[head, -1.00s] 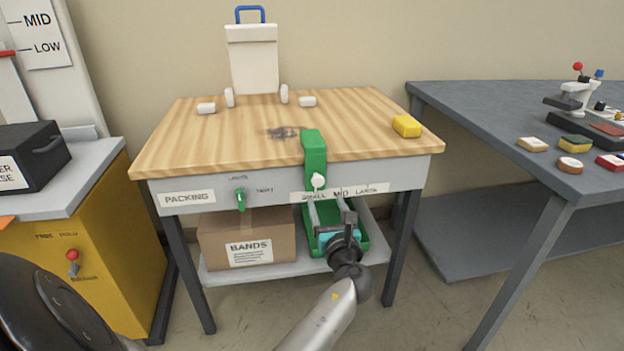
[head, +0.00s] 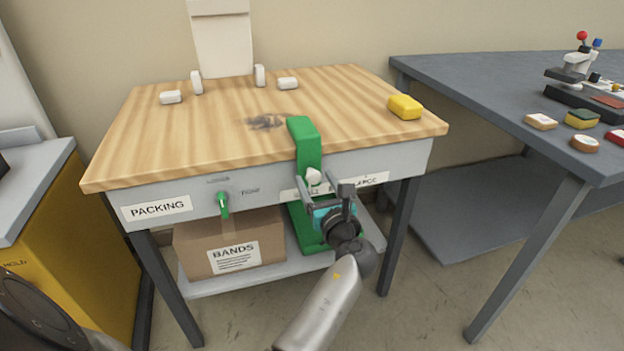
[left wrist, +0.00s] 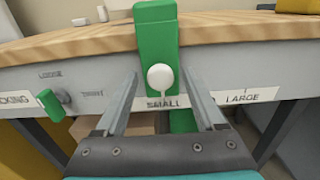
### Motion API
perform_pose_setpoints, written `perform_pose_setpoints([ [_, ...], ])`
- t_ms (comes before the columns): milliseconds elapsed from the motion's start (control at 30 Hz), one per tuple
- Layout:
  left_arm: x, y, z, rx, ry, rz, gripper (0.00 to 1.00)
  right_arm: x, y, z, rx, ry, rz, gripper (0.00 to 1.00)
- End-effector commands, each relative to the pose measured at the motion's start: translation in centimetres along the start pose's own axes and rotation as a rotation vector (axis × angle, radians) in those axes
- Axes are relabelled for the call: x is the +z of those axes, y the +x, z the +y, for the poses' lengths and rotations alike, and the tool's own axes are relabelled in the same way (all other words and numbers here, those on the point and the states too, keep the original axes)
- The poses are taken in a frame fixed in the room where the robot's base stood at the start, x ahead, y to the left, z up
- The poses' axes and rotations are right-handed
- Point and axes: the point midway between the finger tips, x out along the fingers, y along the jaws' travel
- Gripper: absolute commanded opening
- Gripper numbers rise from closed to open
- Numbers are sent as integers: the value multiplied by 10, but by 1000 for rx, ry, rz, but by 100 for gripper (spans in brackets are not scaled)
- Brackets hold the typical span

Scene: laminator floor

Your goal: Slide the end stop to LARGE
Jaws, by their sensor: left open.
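The green end stop (head: 304,142) stands up over the front edge of the packing table, with a white knob (head: 313,176) on its front. In the left wrist view the knob (left wrist: 159,77) sits above the word SMALL on the label strip (left wrist: 245,97). LARGE is at the strip's right end; MID is mostly hidden by a finger. My left gripper (head: 323,190) is open in front of the knob. In the left wrist view its two fingers appear on either side of the knob, apart from it; the depth between them is unclear. My right gripper is not in view.
A small green lever (head: 223,203) is on the table front to the left. A BANDS box (head: 205,252) stands on the lower shelf. A yellow block (head: 405,107) lies on the tabletop's right side. A grey table (head: 470,75) stands at right.

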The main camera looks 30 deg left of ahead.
Motion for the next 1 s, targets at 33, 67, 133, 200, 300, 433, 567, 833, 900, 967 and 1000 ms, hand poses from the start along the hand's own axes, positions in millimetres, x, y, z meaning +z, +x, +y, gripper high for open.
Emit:
perform_pose_setpoints([
  [33, 0, 0, 0, 0, 0, 0, 71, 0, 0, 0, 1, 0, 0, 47],
  [67, 0, 0, 0, 0, 0, 0, 71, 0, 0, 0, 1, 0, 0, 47],
  [133, 0, 0, 0, 0, 0, 0, 71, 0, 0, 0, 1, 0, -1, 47],
  [200, 0, 0, 0, 0, 0, 0, 71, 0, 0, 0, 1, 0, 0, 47],
  [300, 0, 0, 0, 0, 0, 0, 62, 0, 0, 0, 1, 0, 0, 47],
  [433, 0, 0, 0, 0, 0, 0, 47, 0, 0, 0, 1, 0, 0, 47],
  [567, 0, 0, 0, 0, 0, 0, 33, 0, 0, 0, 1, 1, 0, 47],
  [833, 0, 0, 0, 1, 1, 0, 2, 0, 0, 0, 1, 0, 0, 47],
  [900, 0, 0, 0, 1, 1, 0, 0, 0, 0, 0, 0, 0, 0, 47],
  [967, 0, 0, 0, 1, 1, 0, 0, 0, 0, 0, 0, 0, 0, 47],
  [1000, 0, 0, 0, 1, 1, 0, 0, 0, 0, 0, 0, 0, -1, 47],
])
